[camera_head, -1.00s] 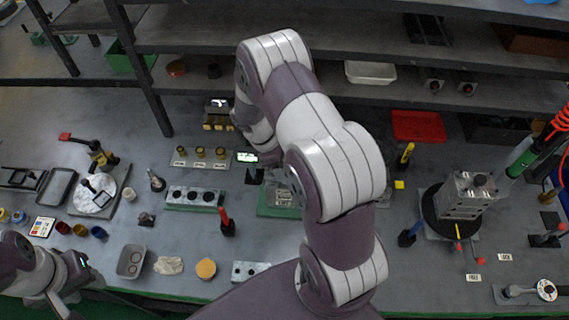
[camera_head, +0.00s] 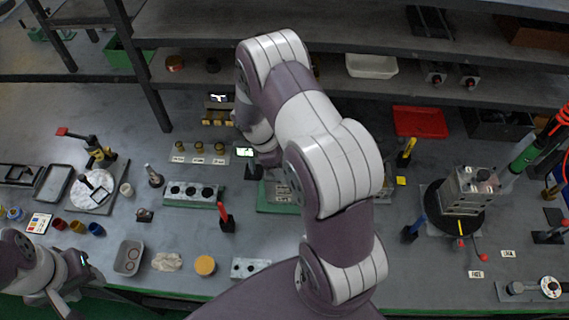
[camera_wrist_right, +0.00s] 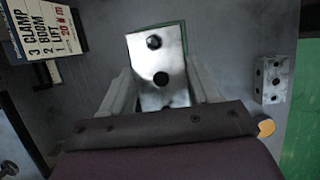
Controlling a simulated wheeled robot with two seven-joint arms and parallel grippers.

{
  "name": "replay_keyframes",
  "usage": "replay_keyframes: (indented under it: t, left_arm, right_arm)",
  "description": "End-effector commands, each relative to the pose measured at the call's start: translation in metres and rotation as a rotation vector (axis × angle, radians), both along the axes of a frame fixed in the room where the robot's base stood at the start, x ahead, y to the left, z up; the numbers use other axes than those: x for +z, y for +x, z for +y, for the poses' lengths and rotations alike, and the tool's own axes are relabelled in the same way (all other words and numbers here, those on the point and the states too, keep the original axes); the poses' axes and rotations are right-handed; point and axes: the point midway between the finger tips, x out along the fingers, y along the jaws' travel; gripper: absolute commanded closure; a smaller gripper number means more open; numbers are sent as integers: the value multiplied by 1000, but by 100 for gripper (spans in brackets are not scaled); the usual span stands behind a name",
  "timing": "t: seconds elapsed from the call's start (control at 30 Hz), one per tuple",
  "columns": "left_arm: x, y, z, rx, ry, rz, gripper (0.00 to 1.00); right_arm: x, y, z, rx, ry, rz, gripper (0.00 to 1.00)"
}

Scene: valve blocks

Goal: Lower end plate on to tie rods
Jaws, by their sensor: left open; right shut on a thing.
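In the right wrist view a bright metal end plate (camera_wrist_right: 158,62) with dark round holes sits between the two fingers of my right gripper (camera_wrist_right: 165,95), which is shut on it. A green edge shows just behind the plate. In the head view my right arm hides most of that gripper and the plate. A green-edged base (camera_head: 272,208) with metal on it shows partly beside and beneath the arm. I cannot make out the tie rods in either view. My left gripper (camera_head: 86,274) is open and empty at the lower left, by the bench's front edge.
A metal block stack (camera_head: 466,190) stands on a dark round turntable at the right. A holed block (camera_head: 192,194) and a red-handled tool (camera_head: 226,218) are left of my right arm. A lettered sign (camera_wrist_right: 45,35) shows in the wrist view. Shelves run behind the bench.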

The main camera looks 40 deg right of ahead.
Motion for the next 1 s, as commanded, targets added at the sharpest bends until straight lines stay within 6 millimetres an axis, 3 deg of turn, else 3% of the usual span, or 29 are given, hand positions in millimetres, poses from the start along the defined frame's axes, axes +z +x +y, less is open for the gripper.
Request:
replay_keyframes:
  t: [0.33, 0.37, 0.43, 0.77, 0.87, 1.0]
  left_arm:
    - [-7, 0, 0, 0, 0, 0, 57]
    - [-6, 0, 0, 0, 0, 0, 57]
    - [-6, 0, 0, 0, 0, 0, 57]
    - [-7, 0, 0, 0, 0, 0, 57]
    - [-11, 0, 0, 0, 0, 0, 57]
    - [-20, 0, 0, 0, 0, 0, 57]
  right_arm:
    - [-9, 0, 0, 0, -1, -1, 80]
    - [-9, 0, 0, 0, 0, -1, 32]
    - [-8, 0, 0, 0, 0, -1, 9]
    - [-6, 2, 1, 1, 0, -2, 9]
    - [8, 6, 5, 1, -1, -6, 9]
    - [42, 16, 17, 1, -1, -7, 9]
